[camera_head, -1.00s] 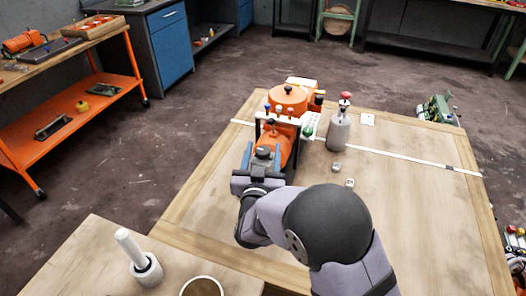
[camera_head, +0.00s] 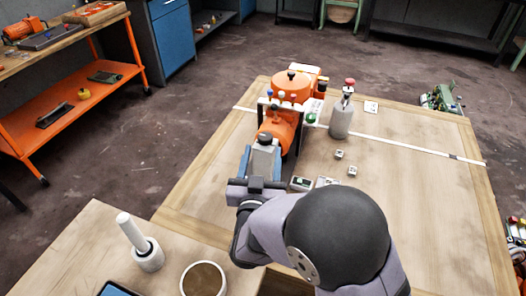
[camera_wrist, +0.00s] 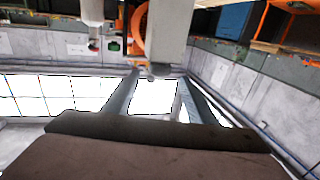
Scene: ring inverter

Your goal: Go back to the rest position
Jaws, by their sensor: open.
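My gripper (camera_head: 261,166) is open in the head view, with its two blue-grey fingers apart, pointing toward an orange machine (camera_head: 292,86) on the wooden table. A pale grey block with a dark cap (camera_head: 265,156) shows between and beyond the fingers; I cannot tell whether it touches them. In the wrist view the two fingers (camera_wrist: 158,98) stand wide apart. A large grey block (camera_wrist: 168,28) hangs in from the top there, beside an orange part. My wrist and forearm hide part of the table's near side.
A grey bottle with a red top (camera_head: 341,115) stands right of the machine. Small pale blocks (camera_head: 352,171) lie nearer, with small boxes (camera_head: 300,183) by my wrist. The table's right side is clear. A front-left table holds a white pestle-like piece (camera_head: 146,256) and a round cup (camera_head: 204,278).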

